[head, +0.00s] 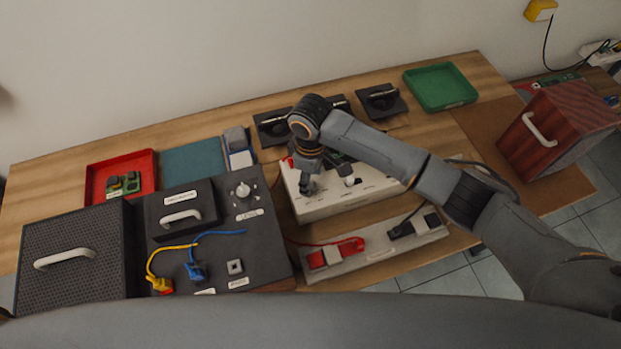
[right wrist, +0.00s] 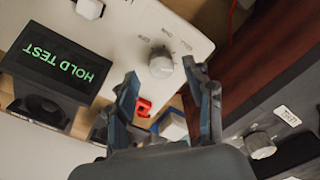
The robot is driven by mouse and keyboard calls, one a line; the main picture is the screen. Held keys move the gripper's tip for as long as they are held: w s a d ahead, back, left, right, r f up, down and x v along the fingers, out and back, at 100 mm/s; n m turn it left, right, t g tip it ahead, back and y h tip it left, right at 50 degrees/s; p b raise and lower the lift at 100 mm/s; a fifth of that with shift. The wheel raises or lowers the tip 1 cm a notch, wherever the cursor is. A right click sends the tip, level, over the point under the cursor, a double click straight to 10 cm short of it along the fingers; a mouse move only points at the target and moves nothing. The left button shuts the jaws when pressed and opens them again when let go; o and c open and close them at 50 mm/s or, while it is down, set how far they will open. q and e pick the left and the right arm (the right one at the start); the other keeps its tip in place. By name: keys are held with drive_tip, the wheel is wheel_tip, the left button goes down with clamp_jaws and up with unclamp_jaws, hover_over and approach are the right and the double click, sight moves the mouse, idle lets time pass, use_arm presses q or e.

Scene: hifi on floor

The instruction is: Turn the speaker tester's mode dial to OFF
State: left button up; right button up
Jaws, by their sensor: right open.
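The speaker tester (head: 335,205) is a cream box with sloping top in the middle of the table, with a pale knob (head: 349,181) on its face. In the right wrist view its dark screen (right wrist: 62,65) reads HOLD TEST in green. My right gripper (head: 308,187) points down over the tester's left part. In the wrist view its open fingers (right wrist: 160,75) spread on either side of the dial; contact cannot be told. My left gripper is out of view.
Left of the tester stands a dark panel (head: 262,235) with a white knob (head: 243,190) and cables. A grey strip with red and black plugs (head: 372,250) lies in front. Red tray (head: 93,185), green tray (head: 440,87) and a red-brown case (head: 560,125) surround it.

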drive_tip(key=shift+s+f, duration=0.1)
drive_tip(key=shift+f, duration=1.15)
clamp_jaws()
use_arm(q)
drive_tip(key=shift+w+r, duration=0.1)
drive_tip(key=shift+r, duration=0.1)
